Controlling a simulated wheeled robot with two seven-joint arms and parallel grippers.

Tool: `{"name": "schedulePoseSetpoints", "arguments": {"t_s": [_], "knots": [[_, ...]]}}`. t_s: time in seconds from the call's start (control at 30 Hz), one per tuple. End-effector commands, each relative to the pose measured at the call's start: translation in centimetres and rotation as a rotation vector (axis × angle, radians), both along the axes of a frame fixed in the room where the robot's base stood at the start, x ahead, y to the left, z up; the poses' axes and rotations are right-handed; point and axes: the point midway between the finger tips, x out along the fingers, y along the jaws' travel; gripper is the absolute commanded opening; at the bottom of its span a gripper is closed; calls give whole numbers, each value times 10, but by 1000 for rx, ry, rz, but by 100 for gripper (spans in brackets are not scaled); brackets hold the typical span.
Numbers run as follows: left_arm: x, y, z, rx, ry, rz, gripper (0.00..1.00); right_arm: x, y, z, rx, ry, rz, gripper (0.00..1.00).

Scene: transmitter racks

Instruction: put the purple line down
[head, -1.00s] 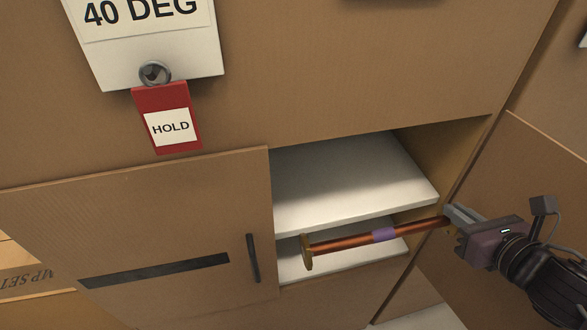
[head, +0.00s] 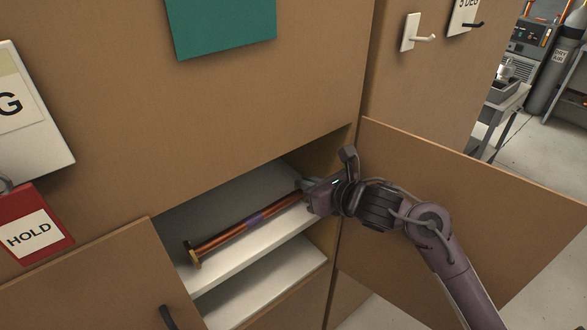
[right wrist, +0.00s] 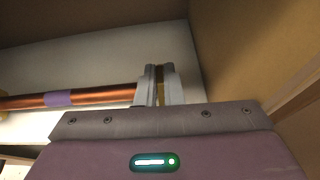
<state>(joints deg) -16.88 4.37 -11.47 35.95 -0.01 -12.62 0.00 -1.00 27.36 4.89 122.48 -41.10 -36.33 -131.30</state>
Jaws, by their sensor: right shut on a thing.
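The purple line is a copper rod with a purple band (head: 255,218) and a brass flange at its left end. In the head view it lies along or just above the upper white shelf (head: 228,262) of an open cabinet; I cannot tell whether it touches. My right gripper (head: 306,188) is shut on its right end. In the right wrist view the jaws (right wrist: 158,85) close on the end of the rod (right wrist: 105,97), with the purple band to the left. My left gripper is not in view.
A lower shelf (head: 275,280) is bare. Open cabinet doors stand at the left (head: 95,285) and right (head: 450,225) of the opening. A red HOLD tag (head: 32,228) hangs at the left, and an empty hook (head: 415,35) is at the upper right.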

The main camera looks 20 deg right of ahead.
Motion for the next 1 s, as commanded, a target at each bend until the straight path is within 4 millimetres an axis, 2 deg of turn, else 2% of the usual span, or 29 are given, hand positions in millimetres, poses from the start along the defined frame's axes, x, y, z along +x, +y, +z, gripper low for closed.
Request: {"name": "schedulePoseSetpoints", "arguments": {"t_s": [0.17, 0.4, 0.53, 0.9, 0.93, 1.0], "knots": [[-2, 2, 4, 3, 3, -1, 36, 13, 5, 2, 5, -3, -2, 0], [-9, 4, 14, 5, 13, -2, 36, 49, 20, 4, 6, -2, 0, 0], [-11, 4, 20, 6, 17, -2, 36, 47, 18, -3, 4, -1, -2, 0], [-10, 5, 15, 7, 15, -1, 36, 47, 18, -9, 0, -3, 0, 0], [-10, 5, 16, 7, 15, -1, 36, 47, 18, -9, -2, -1, 1, 10], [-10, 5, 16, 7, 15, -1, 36, 47, 18, -9, -1, 0, 0, 19]]}}
